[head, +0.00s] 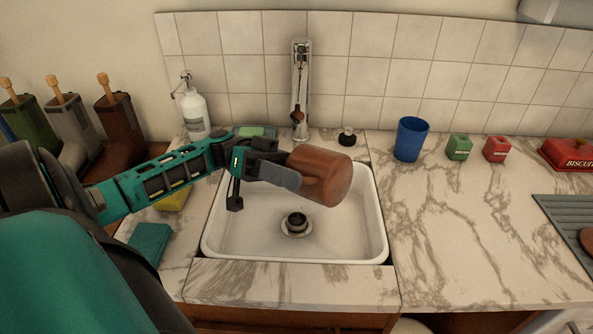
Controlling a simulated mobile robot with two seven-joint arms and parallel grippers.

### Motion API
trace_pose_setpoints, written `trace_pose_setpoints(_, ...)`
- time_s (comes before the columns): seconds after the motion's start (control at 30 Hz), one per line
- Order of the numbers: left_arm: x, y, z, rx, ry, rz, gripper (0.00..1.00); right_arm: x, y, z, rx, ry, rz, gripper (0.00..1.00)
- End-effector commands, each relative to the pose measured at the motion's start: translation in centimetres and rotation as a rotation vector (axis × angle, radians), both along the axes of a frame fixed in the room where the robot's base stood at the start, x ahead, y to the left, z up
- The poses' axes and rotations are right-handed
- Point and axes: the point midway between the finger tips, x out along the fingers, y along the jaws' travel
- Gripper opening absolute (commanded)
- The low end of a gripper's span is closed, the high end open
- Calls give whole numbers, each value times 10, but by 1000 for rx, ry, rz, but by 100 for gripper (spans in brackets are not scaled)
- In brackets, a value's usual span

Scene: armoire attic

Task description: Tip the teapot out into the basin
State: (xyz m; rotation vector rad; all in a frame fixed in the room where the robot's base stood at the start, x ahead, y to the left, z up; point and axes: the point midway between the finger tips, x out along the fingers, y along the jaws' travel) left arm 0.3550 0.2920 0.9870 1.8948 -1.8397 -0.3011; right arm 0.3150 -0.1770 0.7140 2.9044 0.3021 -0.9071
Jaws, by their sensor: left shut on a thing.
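The brown teapot (325,178) is held above the basin, tilted onto its side with its flat round end facing lower right. Its spout and handle cannot be made out. My left gripper (270,176) reaches in from the left and is shut on the teapot; the exact grip is partly hidden by the gripper itself. The white basin (375,235) is set into the counter below, with a dark drain (296,222) in its floor. No liquid is visible. My right gripper is not in view.
A tap (300,85) stands behind the basin, near the teapot. A white pump bottle (195,115) stands at the back left. A blue cup (410,139), a green box (459,147) and a red box (496,149) stand on the right. The marble counter (460,240) before them is clear.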

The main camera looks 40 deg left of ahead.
Motion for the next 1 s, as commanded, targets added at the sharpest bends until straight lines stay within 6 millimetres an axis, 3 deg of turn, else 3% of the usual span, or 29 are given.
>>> trace_pose_setpoints(0.13, 0, 2, 4, -25, -5, -1, 0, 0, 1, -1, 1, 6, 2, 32)
trace_pose_setpoints(0.33, 0, -15, -2, 203, 11, -6, 0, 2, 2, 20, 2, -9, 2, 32)
trace_pose_setpoints(0.8, 0, -24, -12, 342, 19, -4, 0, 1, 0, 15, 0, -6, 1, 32)
trace_pose_setpoints(1.0, 2, -44, -23, 488, 25, -6, 0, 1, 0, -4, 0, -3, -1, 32)
